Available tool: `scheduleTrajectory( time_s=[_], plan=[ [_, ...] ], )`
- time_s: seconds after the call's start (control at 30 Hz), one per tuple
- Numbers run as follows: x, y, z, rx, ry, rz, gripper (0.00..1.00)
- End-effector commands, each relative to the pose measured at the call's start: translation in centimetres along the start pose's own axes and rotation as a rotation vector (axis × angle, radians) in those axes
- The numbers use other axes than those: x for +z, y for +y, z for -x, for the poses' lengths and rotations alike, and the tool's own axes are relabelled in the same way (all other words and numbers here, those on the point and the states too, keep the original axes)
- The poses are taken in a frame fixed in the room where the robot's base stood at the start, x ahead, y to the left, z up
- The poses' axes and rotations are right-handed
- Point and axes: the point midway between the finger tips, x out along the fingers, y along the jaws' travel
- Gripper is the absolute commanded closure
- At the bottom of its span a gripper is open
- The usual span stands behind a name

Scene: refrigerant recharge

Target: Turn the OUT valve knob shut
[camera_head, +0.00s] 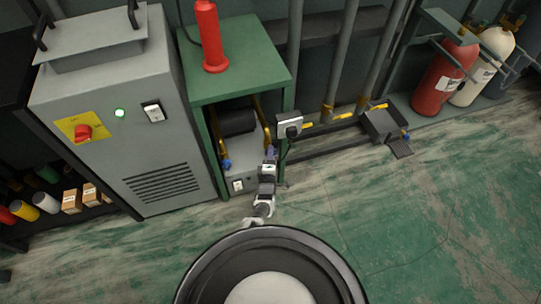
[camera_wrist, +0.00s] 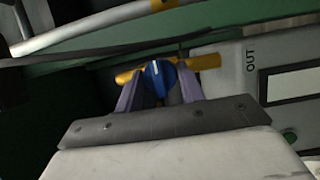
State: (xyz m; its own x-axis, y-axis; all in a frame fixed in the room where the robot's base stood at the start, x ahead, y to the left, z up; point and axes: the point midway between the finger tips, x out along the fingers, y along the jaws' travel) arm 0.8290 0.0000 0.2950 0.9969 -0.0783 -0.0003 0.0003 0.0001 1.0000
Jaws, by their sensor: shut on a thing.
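The OUT valve knob (camera_wrist: 160,80) is blue with a white line, in the wrist view, in front of a yellow pipe (camera_wrist: 208,62). My gripper (camera_wrist: 158,88) has one purple finger on each side of the knob and is shut on it. The word OUT (camera_wrist: 251,60) is printed on the pale panel to the right. In the head view my gripper (camera_head: 270,153) reaches to the right front of the green-framed unit (camera_head: 282,98); the knob there is hidden behind it.
A second blue knob (camera_head: 226,164) is at the unit's left. A grey box with a cable (camera_head: 288,124) hangs just right of my gripper. A grey cabinet (camera_head: 120,110) stands left. Red and white cylinders (camera_head: 440,85) stand at the back right. The green floor (camera_head: 400,220) at right is mostly clear.

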Motion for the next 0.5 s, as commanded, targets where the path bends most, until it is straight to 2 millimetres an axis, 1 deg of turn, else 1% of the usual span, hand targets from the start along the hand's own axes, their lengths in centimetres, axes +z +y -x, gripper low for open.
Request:
scheduleTrajectory(
  time_s=[0.27,0.5],
  plan=[
    [0.03,-0.21,0.02,0.018,-0.001,0.042,0.85],
    [0.05,-0.52,0.04,0.075,-0.001,0.177,0.85]
  ],
)
